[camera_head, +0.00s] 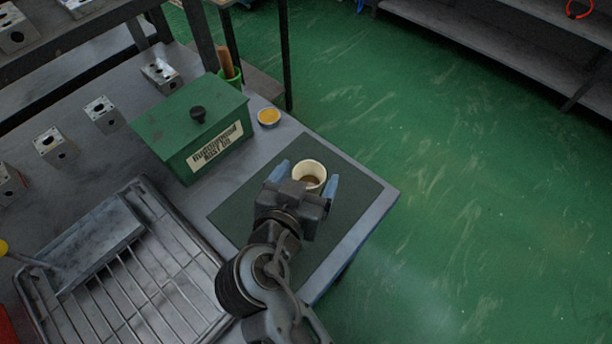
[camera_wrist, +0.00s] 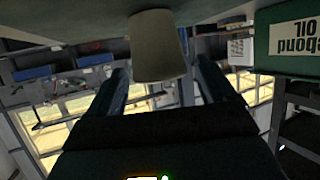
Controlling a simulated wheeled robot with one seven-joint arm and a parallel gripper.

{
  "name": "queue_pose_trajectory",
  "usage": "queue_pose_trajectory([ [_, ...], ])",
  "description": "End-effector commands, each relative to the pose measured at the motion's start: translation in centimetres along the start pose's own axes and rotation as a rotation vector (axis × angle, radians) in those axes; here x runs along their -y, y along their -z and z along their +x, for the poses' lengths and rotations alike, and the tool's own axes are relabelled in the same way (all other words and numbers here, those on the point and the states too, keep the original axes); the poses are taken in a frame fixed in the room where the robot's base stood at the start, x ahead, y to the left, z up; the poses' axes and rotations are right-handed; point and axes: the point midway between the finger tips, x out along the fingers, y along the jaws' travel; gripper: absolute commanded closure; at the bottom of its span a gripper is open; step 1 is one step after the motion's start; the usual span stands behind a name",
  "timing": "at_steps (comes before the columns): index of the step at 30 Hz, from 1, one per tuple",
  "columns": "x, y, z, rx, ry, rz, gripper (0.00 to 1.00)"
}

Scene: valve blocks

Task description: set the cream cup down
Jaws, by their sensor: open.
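The cream cup (camera_head: 311,172) stands upright on the dark green mat (camera_head: 349,196) near the table's corner. Its open rim faces up, with a brownish inside showing. My gripper (camera_head: 304,179) is open, with one blue finger on each side of the cup in the head view. The wrist view is upside down; in it the cup (camera_wrist: 157,48) has its base against the surface at the top. There my two fingers (camera_wrist: 163,72) show apart, with gaps between them and the cup. My gripper's body hides part of the cup's near side in the head view.
A green lidded box (camera_head: 190,125) stands behind the mat, with a small yellow-filled dish (camera_head: 269,117) beside it. A wire rack tray (camera_head: 150,290) lies to the left. Several metal valve blocks (camera_head: 55,147) stand farther left. The mat's right part is clear up to the table edge.

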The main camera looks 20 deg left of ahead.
Motion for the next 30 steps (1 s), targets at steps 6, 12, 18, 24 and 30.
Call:
queue_pose_trajectory([
  [6, 0.0, 0.3, -0.1, 0.0, 0.0, 0.0, 0.17],
  [12, 0.0, 0.1, -2.5, -0.001, 0.002, -0.001, 0.17],
  [18, 0.0, 0.1, -6.8, 0.0, 0.003, 0.0, 0.17],
  [24, 0.1, 0.2, -10.2, 0.0, 0.002, 0.0, 0.17],
  [30, 0.0, 0.2, -11.9, -0.001, 0.001, 0.0, 0.17],
])
